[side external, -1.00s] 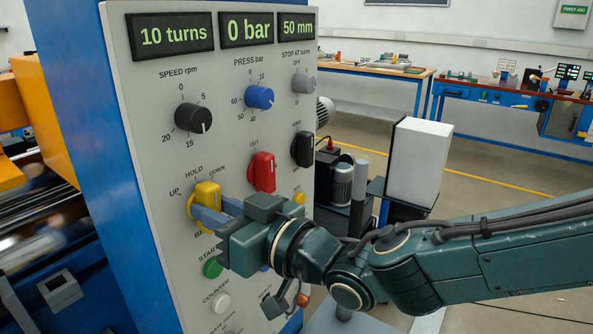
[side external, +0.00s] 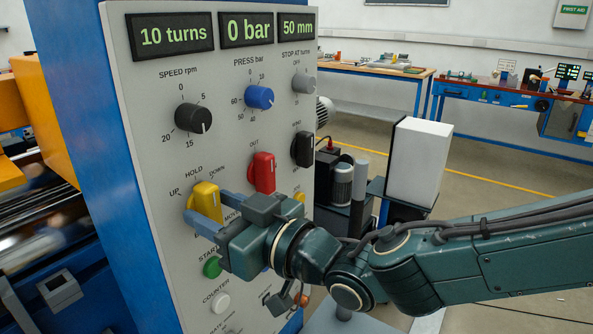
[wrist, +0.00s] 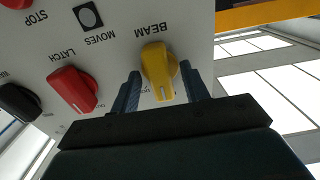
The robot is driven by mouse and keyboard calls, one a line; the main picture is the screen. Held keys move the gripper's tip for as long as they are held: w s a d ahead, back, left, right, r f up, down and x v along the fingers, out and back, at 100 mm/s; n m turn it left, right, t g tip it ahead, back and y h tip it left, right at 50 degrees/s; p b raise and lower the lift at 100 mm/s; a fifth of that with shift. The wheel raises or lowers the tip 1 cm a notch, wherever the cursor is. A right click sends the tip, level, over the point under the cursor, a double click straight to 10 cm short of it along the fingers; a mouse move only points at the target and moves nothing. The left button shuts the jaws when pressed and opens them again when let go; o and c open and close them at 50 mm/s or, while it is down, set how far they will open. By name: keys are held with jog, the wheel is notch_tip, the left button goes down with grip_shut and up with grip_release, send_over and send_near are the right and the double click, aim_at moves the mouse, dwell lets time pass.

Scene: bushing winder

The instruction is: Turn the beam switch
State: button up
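The beam switch is a yellow knob (side external: 204,197) with UP, HOLD and DOWN labels on the grey panel. In the wrist view the yellow knob (wrist: 158,72) shows close up, with an upside-down BEAM label above it and a white pointer line on its lower part. I cannot tell which position label the pointer meets. My gripper (side external: 217,211) is open in front of the knob. In the wrist view its blue fingers (wrist: 163,88) stand one on each side of the knob, with a gap on both sides.
The red LATCH knob (side external: 262,172) and a black knob (side external: 302,149) sit to the right on the panel (side external: 150,120). A green START button (side external: 212,267) and a white counter button (side external: 219,303) lie below. Displays read 10 turns, 0 bar and 50 mm.

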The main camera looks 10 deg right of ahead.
jog(key=shift+d, duration=0.1)
jog(key=v, duration=1.3)
jog(key=shift+s+d, duration=0.2)
jog(key=shift+s, duration=0.1)
dwell(0.4)
jog(key=w+d+r+m+g+h, duration=0.2)
jog(key=d+m+h, duration=0.55)
jog(key=d, duration=1.85)
jog(key=s+d+f+g+h, duration=0.2)
jog(key=s+d, duration=0.6)
jog(key=s, duration=0.2)
jog(key=s+d+f+m+g+h, duration=0.1)
jog(key=s+d+f+g+h, duration=0.1)
jog(key=s+d, duration=0.6)
jog(key=shift+s+d+g+h, duration=0.35)
jog(key=shift+s+g+h, duration=0.3)
jog(key=shift+s, duration=0.25)
jog(key=shift+m, duration=0.25)
